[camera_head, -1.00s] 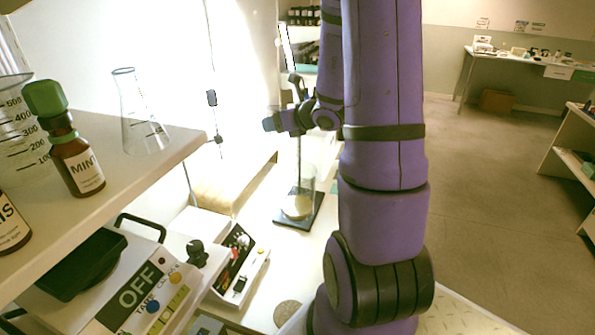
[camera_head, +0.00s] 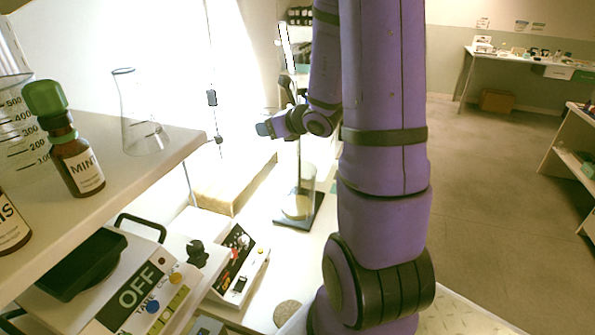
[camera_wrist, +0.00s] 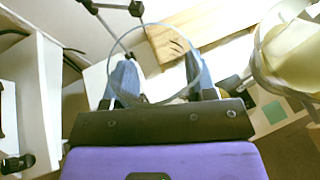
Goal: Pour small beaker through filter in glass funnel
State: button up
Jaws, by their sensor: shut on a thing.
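In the wrist view my gripper (camera_wrist: 162,82) has its two blue fingers shut on a clear glass beaker (camera_wrist: 109,72), whose round rim shows between and beyond them. I cannot make out its contents. At the right of the wrist view is a larger clear glass piece with a cream inside (camera_wrist: 292,55), which looks like the funnel with the filter. It is apart from the fingers. In the head view my gripper (camera_head: 265,128) is above and left of a clear glass vessel with cream contents (camera_head: 298,206) on a dark stand base (camera_head: 312,222). The held beaker cannot be made out there.
A shelf at the left holds a green-capped mint bottle (camera_head: 75,150), a conical flask (camera_head: 140,125) and other glassware. Below are a device marked OFF (camera_head: 140,288) and a second instrument (camera_head: 240,262).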

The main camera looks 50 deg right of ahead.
aim_at(263, 119)
jog(key=shift+s+a+r, duration=0.15)
jog(key=shift+a+r, duration=0.6)
jog(key=shift+s+a+r, duration=0.15)
jog(key=shift+a+r, duration=0.55)
